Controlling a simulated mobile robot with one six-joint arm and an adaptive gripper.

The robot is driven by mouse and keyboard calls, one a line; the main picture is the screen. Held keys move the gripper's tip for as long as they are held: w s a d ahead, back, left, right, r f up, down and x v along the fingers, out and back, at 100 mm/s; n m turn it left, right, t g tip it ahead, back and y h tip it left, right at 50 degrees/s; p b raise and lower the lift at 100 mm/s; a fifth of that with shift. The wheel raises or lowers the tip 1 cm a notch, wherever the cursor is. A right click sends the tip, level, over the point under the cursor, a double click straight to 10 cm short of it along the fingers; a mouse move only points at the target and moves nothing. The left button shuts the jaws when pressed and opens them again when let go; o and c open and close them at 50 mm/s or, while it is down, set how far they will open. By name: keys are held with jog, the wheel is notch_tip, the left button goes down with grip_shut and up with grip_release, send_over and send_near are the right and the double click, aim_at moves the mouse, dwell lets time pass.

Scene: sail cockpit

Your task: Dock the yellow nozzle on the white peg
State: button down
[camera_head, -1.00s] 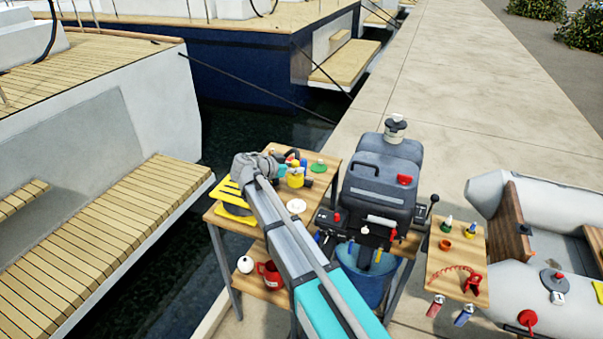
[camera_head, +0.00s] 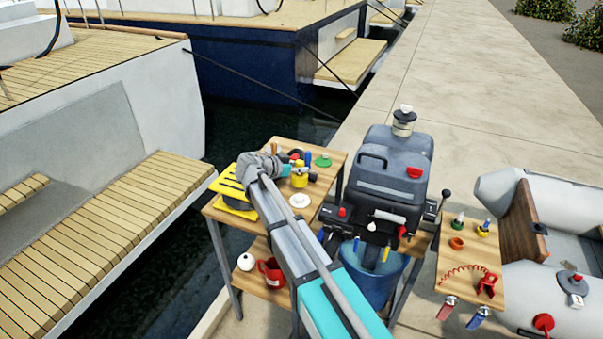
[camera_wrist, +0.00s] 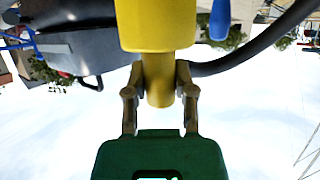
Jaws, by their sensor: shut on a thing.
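The yellow nozzle (camera_wrist: 158,30) fills the top of the wrist view, a wide body with a narrower stem. My gripper (camera_wrist: 160,92) is shut on this stem, one finger on each side. In the head view, the yellow nozzle (camera_head: 299,178) shows small beside my gripper (camera_head: 290,170), over the wooden table. A round white base (camera_head: 299,201) lies on the table just in front of the nozzle; it looks like the white peg's, but the peg itself is too small to make out. The nozzle looks apart from it.
A green disc (camera_head: 323,160) stands farther back on the table. A yellow slotted block (camera_head: 235,195) lies left of my arm. A grey outboard motor (camera_head: 390,180) rises close on the right, with a blue bucket (camera_head: 390,275) below. A red mug (camera_head: 273,271) is on the lower shelf.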

jog(key=shift+w+f+b, duration=0.1)
jog(key=shift+f+b, duration=0.2)
jog(key=shift+f, duration=0.25)
jog(key=shift+f, duration=0.1)
jog(key=shift+f+b, duration=2.8)
jog(key=shift+b, duration=0.05)
jog(key=shift+f+b, duration=0.6)
jog(key=c, duration=0.7)
grip_release()
jog(key=shift+r, duration=0.1)
